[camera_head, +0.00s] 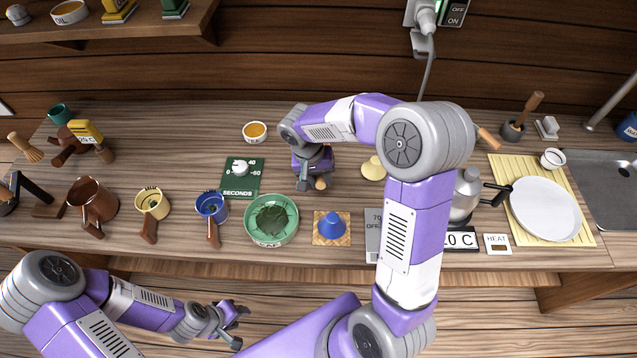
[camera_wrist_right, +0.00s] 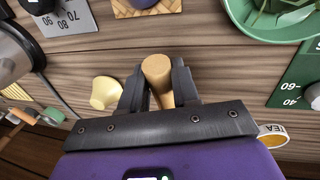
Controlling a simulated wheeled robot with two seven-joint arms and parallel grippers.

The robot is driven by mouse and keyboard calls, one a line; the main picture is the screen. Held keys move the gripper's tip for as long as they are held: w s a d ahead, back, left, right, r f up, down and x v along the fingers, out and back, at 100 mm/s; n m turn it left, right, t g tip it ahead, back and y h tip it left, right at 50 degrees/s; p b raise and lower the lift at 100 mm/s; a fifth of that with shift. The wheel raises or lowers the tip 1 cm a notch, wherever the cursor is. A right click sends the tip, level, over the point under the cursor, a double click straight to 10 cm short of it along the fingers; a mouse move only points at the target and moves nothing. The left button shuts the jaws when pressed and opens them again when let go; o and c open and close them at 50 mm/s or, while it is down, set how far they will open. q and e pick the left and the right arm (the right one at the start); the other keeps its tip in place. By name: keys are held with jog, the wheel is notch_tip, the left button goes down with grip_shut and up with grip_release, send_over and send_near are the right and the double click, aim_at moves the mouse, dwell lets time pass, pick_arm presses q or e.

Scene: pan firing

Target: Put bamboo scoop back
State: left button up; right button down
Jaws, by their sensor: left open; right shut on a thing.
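My right gripper (camera_head: 313,184) is above the middle of the counter, pointing down, between the seconds timer and the pale yellow piece. It is shut on a tan wooden piece (camera_wrist_right: 157,72) with a rounded end, which looks like the bamboo scoop (camera_head: 321,183). In the right wrist view, this piece sits between the two dark fingers (camera_wrist_right: 158,92). The rest of it is hidden by the gripper. My left gripper (camera_head: 238,318) is open and empty, low in front of the counter's front edge.
A green leaf bowl (camera_head: 289,237), a blue cone on a woven mat (camera_head: 318,238) and a seconds timer (camera_head: 240,180) stand nearby. A tea cup (camera_head: 255,132) is behind left, a pale yellow piece (camera_head: 373,168) to the right. My right arm partly hides a kettle (camera_head: 467,190).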

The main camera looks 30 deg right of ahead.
jog(key=shift+a+b+x, duration=0.2)
jog(key=shift+a+x, duration=0.05)
jog(key=shift+x, duration=0.95)
jog(key=shift+a+b+x, duration=0.2)
jog(key=shift+x, duration=1.05)
jog(key=shift+w+f, duration=0.1)
jog(key=shift+w, duration=0.1)
jog(key=shift+f, duration=0.1)
jog(key=c, duration=0.8)
grip_release()
jog(key=p+v, duration=0.2)
jog(key=v, duration=1)
jog(key=shift+r+p, duration=0.2)
jog(key=shift+p, duration=0.1)
